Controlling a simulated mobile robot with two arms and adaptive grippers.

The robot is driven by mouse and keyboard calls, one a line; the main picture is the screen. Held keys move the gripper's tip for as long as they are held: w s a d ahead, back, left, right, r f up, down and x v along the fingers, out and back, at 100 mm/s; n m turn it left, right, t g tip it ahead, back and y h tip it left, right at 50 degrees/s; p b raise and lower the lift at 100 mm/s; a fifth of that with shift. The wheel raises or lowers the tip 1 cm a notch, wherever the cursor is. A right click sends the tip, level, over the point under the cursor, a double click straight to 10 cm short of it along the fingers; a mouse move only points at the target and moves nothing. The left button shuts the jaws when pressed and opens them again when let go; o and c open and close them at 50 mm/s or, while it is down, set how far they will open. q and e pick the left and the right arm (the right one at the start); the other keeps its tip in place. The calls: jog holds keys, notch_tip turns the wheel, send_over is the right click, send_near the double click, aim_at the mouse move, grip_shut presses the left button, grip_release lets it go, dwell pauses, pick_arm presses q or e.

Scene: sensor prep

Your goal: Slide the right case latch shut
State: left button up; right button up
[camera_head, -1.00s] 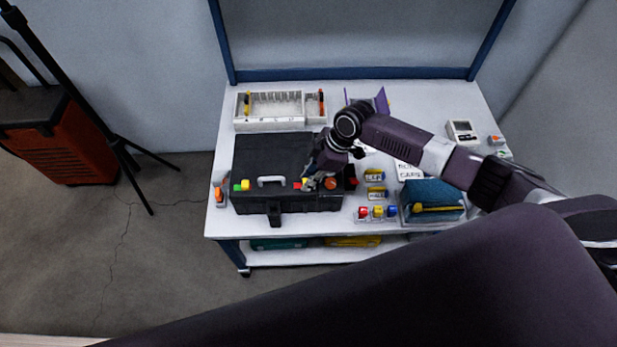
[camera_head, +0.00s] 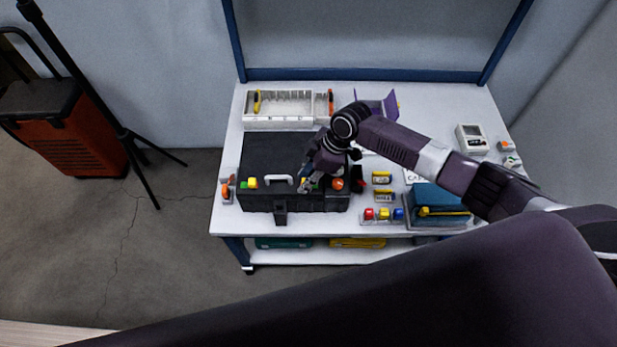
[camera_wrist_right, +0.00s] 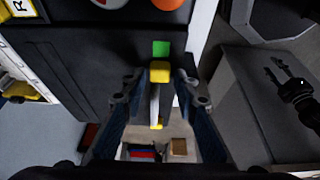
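The black case (camera_head: 270,150) lies on the white table, with a pale handle (camera_head: 278,180) on its front part. The left latch shows a yellow tab (camera_head: 252,183) with green to its left. My right gripper (camera_head: 306,187) is down at the right latch, whose yellow tab (camera_head: 303,182) is partly hidden. In the right wrist view the yellow tab (camera_wrist_right: 160,72) sits between the fingers of my gripper (camera_wrist_right: 160,82). A small gap seems to show on each side, so the gripper looks open. A green patch (camera_wrist_right: 160,48) shows beside the tab, toward the orange knob. My left gripper is not in view.
An orange knob (camera_head: 338,184) sits on the case right of the latch. Coloured blocks (camera_head: 384,214), a blue pouch (camera_head: 440,198) and labelled boxes (camera_head: 382,178) lie to the right. A white sorting tray (camera_head: 285,125) stands behind the case.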

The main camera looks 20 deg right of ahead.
jog(key=shift+o, duration=0.6)
jog(key=shift+d, duration=0.1)
jog(key=shift+d+r, duration=0.15)
jog(key=shift+r, duration=0.1)
jog(key=v, duration=1.1)
jog(key=shift+r, duration=0.2)
jog(key=shift+s, duration=0.1)
